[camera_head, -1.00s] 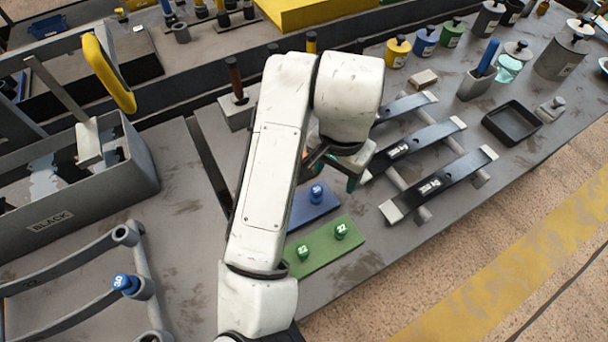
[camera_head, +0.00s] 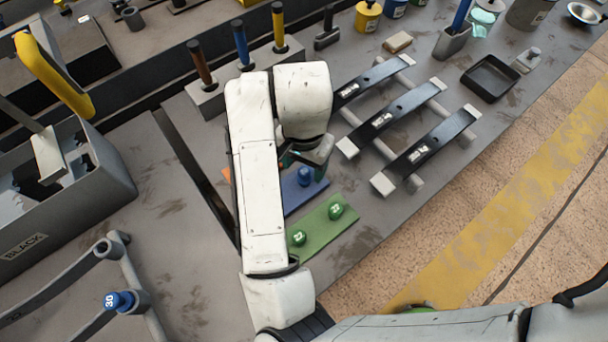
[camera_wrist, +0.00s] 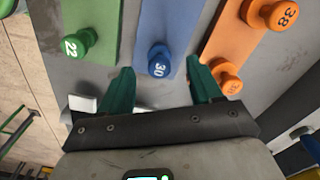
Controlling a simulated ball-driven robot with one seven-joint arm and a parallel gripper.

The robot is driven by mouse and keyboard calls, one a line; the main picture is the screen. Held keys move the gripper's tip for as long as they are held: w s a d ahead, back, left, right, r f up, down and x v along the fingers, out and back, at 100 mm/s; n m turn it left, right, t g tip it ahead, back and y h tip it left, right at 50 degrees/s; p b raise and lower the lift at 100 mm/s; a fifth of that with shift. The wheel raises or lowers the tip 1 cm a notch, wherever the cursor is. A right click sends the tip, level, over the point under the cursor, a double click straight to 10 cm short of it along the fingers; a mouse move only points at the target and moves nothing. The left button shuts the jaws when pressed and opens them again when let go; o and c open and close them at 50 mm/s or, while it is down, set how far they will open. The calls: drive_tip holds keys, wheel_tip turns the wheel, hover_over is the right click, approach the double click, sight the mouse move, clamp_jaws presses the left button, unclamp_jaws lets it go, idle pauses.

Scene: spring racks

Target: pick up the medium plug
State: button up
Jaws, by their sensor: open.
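The plug numbered 30, a blue knob between the 22 and 38 sizes, stands on the blue strip (camera_head: 296,196) in the head view (camera_head: 304,176). In the wrist view the blue plug (camera_wrist: 159,62) lies in the gap between my green fingertips, seemingly untouched. My gripper (camera_wrist: 158,72) is open and empty, pointing at the blue strip (camera_wrist: 168,25). In the head view my gripper (camera_head: 302,160) is just behind the blue plug, partly hidden by my wrist. Another blue plug numbered 30 (camera_head: 120,300) sits in a rack socket at lower left.
Green plugs numbered 22 (camera_head: 336,210) stand on a green strip (camera_head: 322,232). Orange plugs numbered 38 (camera_wrist: 272,14) stand on an orange strip (camera_wrist: 240,42) beside the blue one. Dark spring bars (camera_head: 430,150) lie to the right. A grey box (camera_head: 60,215) stands left.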

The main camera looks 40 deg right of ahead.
sight(304, 171)
drive_tip(key=shift+d+f, duration=0.1)
drive_tip(key=shift+f, duration=1.6)
drive_tip(key=shift+c, duration=0.4)
drive_tip(key=c, duration=0.9)
